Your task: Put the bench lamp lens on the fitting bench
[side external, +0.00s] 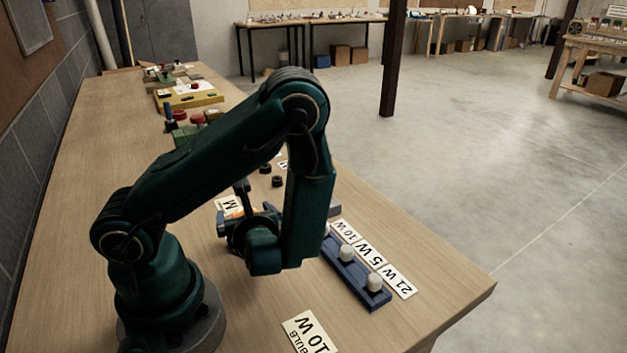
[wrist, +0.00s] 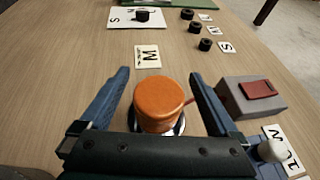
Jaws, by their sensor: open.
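An orange, round, capped piece, which looks like the lamp lens (wrist: 158,98), stands upright on a shiny round base (wrist: 180,127) in the wrist view. My gripper (wrist: 158,74) is open, with one blue finger on each side of the orange piece and a visible gap to each. I cannot tell which surface is the fitting bench.
A grey box with a red pad (wrist: 258,89) stands close to the right finger. A blue rack (side external: 350,273) with white bulbs and label cards lies at the bench's right edge. Black rings (wrist: 205,44) and an M card (wrist: 148,57) lie beyond. Bare wood is at the left.

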